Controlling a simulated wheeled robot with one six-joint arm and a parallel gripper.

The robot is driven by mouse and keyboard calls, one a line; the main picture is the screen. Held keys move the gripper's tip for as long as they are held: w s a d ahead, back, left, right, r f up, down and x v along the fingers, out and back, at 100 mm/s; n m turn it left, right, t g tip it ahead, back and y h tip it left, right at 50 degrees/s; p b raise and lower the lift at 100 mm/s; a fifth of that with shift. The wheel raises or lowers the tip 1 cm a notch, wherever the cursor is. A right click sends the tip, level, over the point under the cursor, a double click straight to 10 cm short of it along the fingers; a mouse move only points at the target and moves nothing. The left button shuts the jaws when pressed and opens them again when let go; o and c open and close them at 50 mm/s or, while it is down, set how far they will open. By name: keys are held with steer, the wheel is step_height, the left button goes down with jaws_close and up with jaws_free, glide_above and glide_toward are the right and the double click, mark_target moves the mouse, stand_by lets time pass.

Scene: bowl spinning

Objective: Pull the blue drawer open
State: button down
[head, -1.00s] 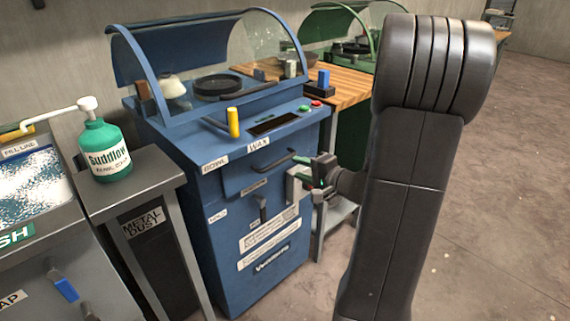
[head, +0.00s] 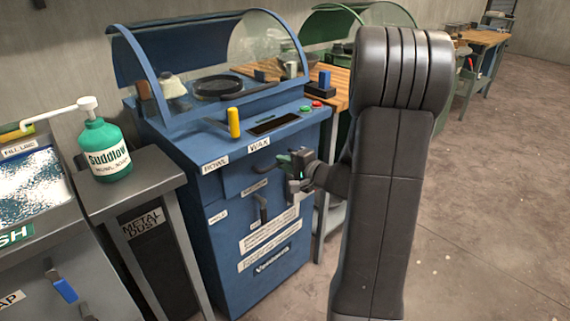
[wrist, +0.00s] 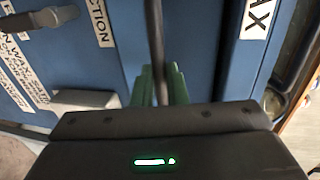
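The blue drawer (head: 236,184) is in the front of the blue machine, under the WAX label. Its front looks flush with the machine. Its dark bar handle (wrist: 155,35) runs down the wrist view and passes between my gripper's green fingers (wrist: 160,88). The fingers sit close on both sides of the bar and look shut on it. In the head view my gripper (head: 288,167) is at the right part of the handle and hides some of it.
A smaller lever (head: 263,210) sticks out below the drawer. A grey side table (head: 150,178) with a green soap bottle (head: 104,150) stands at left. A wooden workbench (head: 340,96) is behind at right. The floor at right is clear.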

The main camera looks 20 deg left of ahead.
steer(key=shift+d, duration=0.1)
steer(key=f+b+v, duration=0.2)
steer(key=b+v, duration=0.1)
steer(key=v, duration=0.9)
steer(key=d+f+b+v, duration=0.1)
steer(key=f+b+v, duration=0.2)
steer(key=v, duration=1)
steer(key=shift+s+d+f+b, duration=0.2)
steer(key=shift+s+b, duration=0.1)
steer(key=shift+s, duration=0.2)
steer(key=c, duration=1.5)
jaws_free()
steer(key=shift+o, duration=0.2)
steer(key=p+v, duration=0.3)
steer(key=v, duration=1)
steer(key=shift+s+d, duration=0.15)
steer(key=shift+d, duration=0.25)
steer(key=shift+a, duration=0.1)
steer(key=b+x, duration=0.3)
steer(key=x, duration=1)
steer(key=shift+w+a, duration=0.2)
steer(key=shift+a, duration=0.15)
